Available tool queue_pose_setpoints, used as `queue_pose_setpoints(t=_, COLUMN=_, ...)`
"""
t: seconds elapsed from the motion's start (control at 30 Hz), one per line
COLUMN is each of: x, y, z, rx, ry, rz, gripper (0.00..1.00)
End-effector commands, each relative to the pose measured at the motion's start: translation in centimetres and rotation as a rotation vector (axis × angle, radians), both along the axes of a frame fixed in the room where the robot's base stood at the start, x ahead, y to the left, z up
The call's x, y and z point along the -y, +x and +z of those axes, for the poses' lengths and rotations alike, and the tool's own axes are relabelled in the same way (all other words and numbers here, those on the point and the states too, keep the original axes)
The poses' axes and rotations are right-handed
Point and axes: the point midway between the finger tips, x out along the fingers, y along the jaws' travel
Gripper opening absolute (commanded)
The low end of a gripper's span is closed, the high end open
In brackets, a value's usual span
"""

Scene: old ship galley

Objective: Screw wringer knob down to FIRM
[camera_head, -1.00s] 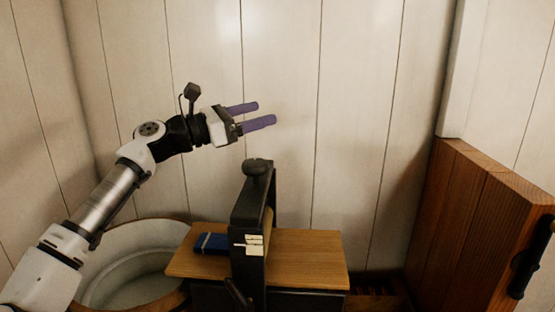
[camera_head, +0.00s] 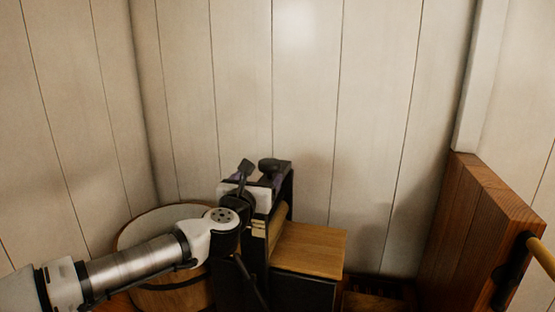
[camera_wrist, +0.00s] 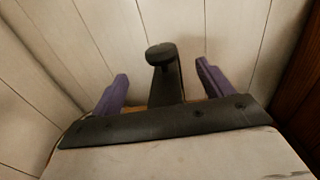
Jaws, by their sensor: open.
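The black wringer knob (camera_head: 270,163) sits on top of the dark upright wringer frame (camera_head: 287,200). My gripper (camera_head: 270,178) is at the top of that frame, close to the knob, partly hidden by my own wrist. In the wrist view, the knob (camera_wrist: 160,53) stands between the two purple fingers of my gripper (camera_wrist: 162,72), with a clear gap on each side. The fingers are apart and hold nothing. I cannot tell from these views whether they reach as far as the knob. Pale labels (camera_head: 258,229) are on the frame's side, but no setting is readable.
A wooden board (camera_head: 312,250) extends right of the wringer frame. A round tub (camera_head: 150,225) stands to the left, partly behind my arm. A wooden panel (camera_head: 470,230) with a black bracket (camera_head: 512,270) and yellow rod (camera_head: 542,257) stands at right. Plank walls (camera_head: 305,90) close the back.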

Motion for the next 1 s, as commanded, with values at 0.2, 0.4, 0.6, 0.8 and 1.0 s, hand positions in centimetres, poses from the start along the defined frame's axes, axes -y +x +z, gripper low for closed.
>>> queue_pose_setpoints(t=0.2, x=1.0, y=3.2, z=0.4, rx=0.001, ry=-0.002, rz=-0.003, gripper=0.79)
queue_pose_setpoints(t=0.4, x=2.2, y=7.4, z=0.5, rx=0.0, ry=-0.003, rz=-0.004, gripper=0.79)
queue_pose_setpoints(t=0.6, x=3.1, y=10.9, z=0.3, rx=0.0, ry=-0.002, rz=-0.004, gripper=0.79)
queue_pose_setpoints(t=0.8, x=3.5, y=12.6, z=0.2, rx=0.002, ry=-0.001, rz=-0.004, gripper=0.79)
queue_pose_setpoints(t=1.0, x=3.6, y=13.0, z=0.1, rx=0.002, ry=0.0, rz=-0.004, gripper=0.79)
